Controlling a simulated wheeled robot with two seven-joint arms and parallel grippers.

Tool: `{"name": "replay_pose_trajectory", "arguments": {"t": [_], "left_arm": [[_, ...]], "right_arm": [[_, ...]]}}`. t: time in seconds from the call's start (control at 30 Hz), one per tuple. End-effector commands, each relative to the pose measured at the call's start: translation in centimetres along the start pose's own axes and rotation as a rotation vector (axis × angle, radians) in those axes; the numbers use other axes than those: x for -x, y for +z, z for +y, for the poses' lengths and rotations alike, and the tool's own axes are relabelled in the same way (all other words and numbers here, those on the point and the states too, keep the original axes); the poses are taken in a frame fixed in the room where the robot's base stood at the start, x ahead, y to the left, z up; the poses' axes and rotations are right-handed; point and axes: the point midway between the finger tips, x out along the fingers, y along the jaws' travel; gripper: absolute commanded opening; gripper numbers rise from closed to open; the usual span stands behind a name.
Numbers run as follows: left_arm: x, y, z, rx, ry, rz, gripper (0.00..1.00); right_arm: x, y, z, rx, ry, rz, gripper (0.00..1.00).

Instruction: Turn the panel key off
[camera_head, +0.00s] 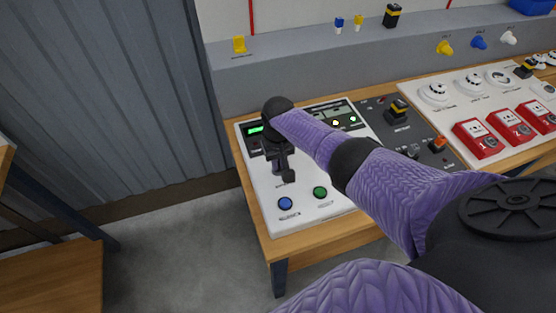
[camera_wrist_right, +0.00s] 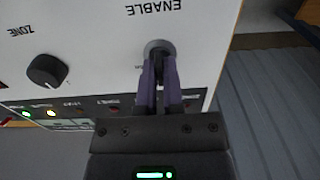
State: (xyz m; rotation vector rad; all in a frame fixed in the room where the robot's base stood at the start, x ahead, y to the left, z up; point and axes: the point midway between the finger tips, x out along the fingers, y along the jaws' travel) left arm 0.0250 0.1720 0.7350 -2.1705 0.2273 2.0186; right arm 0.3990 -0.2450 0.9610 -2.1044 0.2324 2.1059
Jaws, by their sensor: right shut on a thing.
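The white control panel (camera_head: 262,205) sits on the wooden bench at the middle of the head view. The panel key (camera_wrist_right: 158,50) stands in a round grey collar beside the upside-down word ENABLE in the right wrist view. My right gripper (camera_head: 278,169) reaches down onto the panel from above. Its two purple fingers (camera_wrist_right: 159,78) are shut on the key. The fingers hide most of the key, so I cannot tell which way it is turned. The key is also hidden in the head view. My left gripper is out of view.
A black zone knob (camera_wrist_right: 46,71) stands close beside the key. A blue button (camera_head: 285,203) and a green button (camera_head: 320,192) lie toward the panel's front. Red call points (camera_head: 476,139) and white detectors (camera_head: 434,93) stand on a board to the right.

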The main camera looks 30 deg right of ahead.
Motion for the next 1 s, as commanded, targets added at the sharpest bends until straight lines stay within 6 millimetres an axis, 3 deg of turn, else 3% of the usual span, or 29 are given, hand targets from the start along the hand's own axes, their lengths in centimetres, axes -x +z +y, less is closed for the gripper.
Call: {"name": "replay_pose_trajectory", "arguments": {"t": [0.07, 0.1, 0.23, 0.53, 0.8, 1.0], "left_arm": [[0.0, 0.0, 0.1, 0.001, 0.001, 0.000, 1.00], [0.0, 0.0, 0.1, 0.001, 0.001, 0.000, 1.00], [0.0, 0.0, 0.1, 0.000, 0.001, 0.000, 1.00], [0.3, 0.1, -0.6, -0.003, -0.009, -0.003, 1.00], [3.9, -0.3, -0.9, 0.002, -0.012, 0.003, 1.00], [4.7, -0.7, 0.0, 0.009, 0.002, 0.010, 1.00]], "right_arm": [[0.0, 0.0, 0.0, 0.001, 0.000, 0.001, 0.00], [0.0, 0.0, 0.0, 0.001, 0.000, 0.001, 0.17], [0.0, 0.0, 0.0, 0.000, 0.000, 0.000, 0.44], [0.4, 0.0, 0.0, 0.000, 0.000, 0.001, 0.44], [7.1, -0.1, 0.0, 0.000, -0.001, 0.004, 0.44], [9.8, 0.0, 0.0, 0.000, 0.000, 0.001, 0.44]]}}
